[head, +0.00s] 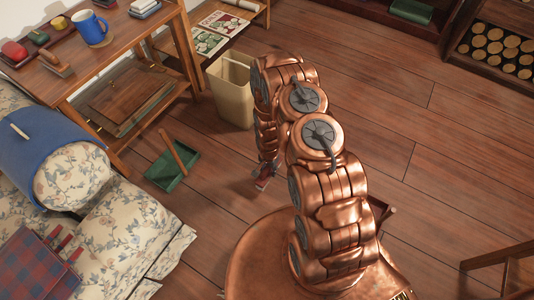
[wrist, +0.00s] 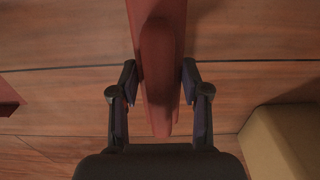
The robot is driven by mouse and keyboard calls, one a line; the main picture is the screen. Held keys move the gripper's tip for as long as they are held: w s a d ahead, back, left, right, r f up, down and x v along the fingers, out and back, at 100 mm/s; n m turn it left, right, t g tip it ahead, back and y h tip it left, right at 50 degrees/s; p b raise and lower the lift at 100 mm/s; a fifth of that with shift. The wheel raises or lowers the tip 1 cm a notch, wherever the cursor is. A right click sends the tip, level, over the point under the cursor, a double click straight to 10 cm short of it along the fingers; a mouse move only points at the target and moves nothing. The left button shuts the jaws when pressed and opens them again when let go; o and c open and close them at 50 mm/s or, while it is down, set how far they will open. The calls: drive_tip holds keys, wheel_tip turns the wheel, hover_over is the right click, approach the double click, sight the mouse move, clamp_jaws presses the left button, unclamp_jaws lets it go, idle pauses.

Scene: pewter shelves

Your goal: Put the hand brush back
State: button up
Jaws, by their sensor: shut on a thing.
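My gripper (head: 266,174) hangs low over the floor in the head view, to the right of the green dustpan (head: 165,174). In the wrist view my gripper (wrist: 158,82) has its two dark fingers on either side of a long reddish-brown thing, which I take for the hand brush (wrist: 158,55). They are shut on it. Only a small red part of the hand brush (head: 262,184) shows in the head view. Its bristles cannot be made out. The dustpan lies on the floor with its wooden handle pointing up and left.
A beige bin (head: 231,92) stands just beyond my gripper; it also shows in the wrist view (wrist: 287,143). A floral sofa (head: 120,235) and a wooden table (head: 75,75) are at the left. A dark red edge (wrist: 8,98) enters the wrist view.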

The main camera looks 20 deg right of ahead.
drive_tip(key=shift+w+d+f+b, duration=0.75)
drive_tip(key=shift+w+b, duration=0.1)
drive_tip(key=shift+w, duration=1.05)
drive_tip(key=shift+w+d+f+b, duration=0.7)
drive_tip(key=shift+w+f+b, duration=0.15)
drive_tip(key=shift+w, duration=1.1)
drive_tip(key=shift+w+d+f+b, duration=0.75)
drive_tip(key=shift+w+b, duration=0.15)
drive_tip(key=shift+w, duration=1)
drive_tip(key=shift+f, duration=0.1)
drive_tip(key=o, duration=1)
